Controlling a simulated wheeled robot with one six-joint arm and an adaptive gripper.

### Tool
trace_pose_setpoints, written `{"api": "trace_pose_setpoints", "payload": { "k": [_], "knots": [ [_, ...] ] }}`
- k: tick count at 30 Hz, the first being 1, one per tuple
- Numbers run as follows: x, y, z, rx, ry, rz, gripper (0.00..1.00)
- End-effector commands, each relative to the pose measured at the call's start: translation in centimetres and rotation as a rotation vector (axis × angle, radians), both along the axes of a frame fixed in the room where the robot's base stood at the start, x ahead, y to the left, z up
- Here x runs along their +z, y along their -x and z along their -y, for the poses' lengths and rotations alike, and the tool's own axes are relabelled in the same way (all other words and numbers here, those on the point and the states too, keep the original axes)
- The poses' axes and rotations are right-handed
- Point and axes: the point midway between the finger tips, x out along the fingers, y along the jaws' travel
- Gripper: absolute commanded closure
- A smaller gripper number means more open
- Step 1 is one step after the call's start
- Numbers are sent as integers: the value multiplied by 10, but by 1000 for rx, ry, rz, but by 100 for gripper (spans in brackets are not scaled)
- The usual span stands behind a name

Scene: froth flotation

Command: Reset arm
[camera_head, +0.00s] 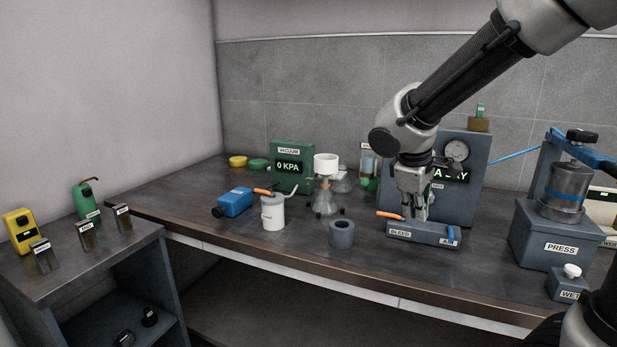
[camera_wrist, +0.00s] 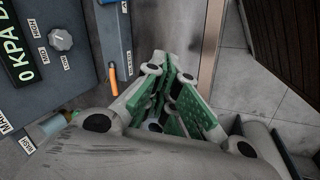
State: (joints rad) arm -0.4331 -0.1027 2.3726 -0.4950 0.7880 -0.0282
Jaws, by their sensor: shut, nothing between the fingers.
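My gripper (camera_head: 413,213) points down just over the grey valve block (camera_head: 424,238) labelled BLEED and AIR. Its fingers are shut and empty; whether they touch the block is hard to tell. The block has an orange lever (camera_head: 389,215) at its left and a blue lever (camera_head: 451,234) at its right. The wrist view shows my gripper's green-padded fingers (camera_wrist: 178,98) close up, with the orange lever (camera_wrist: 113,79) to their left.
A grey gauge cabinet (camera_head: 470,190) stands behind my gripper. The press (camera_head: 555,235) stands to the right. A grey ring (camera_head: 342,234), white canister (camera_head: 272,213), blue pump (camera_head: 234,203) and green vacuum box (camera_head: 290,181) stand left. The bench front left is clear.

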Motion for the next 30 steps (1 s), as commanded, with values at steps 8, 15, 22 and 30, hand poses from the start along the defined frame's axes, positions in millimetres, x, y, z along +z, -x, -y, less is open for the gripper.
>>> {"api": "trace_pose_setpoints", "payload": {
  "k": [8,15,22,30],
  "knots": [
    [21,136,60,-492,-319,-10,100],
    [43,185,83,-677,-484,142,100],
    [52,190,94,-718,-494,195,100],
    [52,189,94,-715,-494,194,100]
  ]
}}
